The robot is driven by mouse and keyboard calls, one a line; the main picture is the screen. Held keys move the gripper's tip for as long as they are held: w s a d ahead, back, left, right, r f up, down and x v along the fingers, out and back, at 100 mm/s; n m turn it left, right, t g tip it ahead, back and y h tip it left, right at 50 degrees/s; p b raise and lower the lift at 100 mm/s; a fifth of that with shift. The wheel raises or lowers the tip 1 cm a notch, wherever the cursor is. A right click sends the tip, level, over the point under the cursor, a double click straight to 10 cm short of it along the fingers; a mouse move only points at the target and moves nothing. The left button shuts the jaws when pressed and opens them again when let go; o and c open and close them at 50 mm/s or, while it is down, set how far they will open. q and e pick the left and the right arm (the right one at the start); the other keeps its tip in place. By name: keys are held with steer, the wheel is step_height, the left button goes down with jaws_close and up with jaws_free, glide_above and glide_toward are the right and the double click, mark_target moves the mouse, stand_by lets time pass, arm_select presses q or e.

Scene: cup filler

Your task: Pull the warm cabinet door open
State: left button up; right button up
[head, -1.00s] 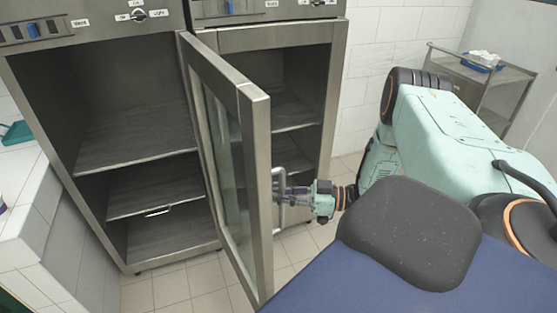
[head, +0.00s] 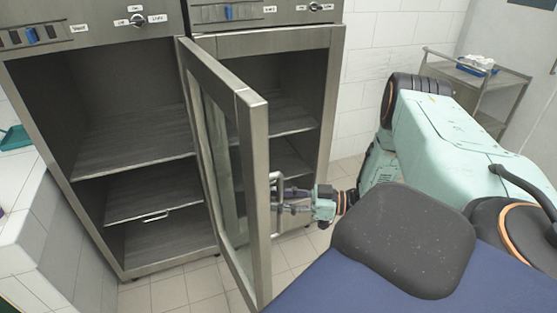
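The cabinet door (head: 248,170), a steel frame with a glass pane, stands swung wide open towards me. It is hinged between the two cabinets, and the left cabinet (head: 125,95) is open with its shelves bare. The door's bar handle (head: 276,180) is on the face turned right, near its free edge. My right gripper (head: 284,199) reaches in from the right and is at this handle. Its fingertips overlap the bar, and whether they close on it is too small to tell. My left gripper is out of view.
The right cabinet (head: 335,90) stands beside it, its shelves visible behind the door. A tiled ledge (head: 45,215) borders the far left. A steel trolley (head: 480,90) with a blue tray (head: 476,71) is at the back right. Tiled floor (head: 180,290) is clear before the left cabinet.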

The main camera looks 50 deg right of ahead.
steer(key=v, duration=1.2)
steer(key=shift+a, duration=0.1)
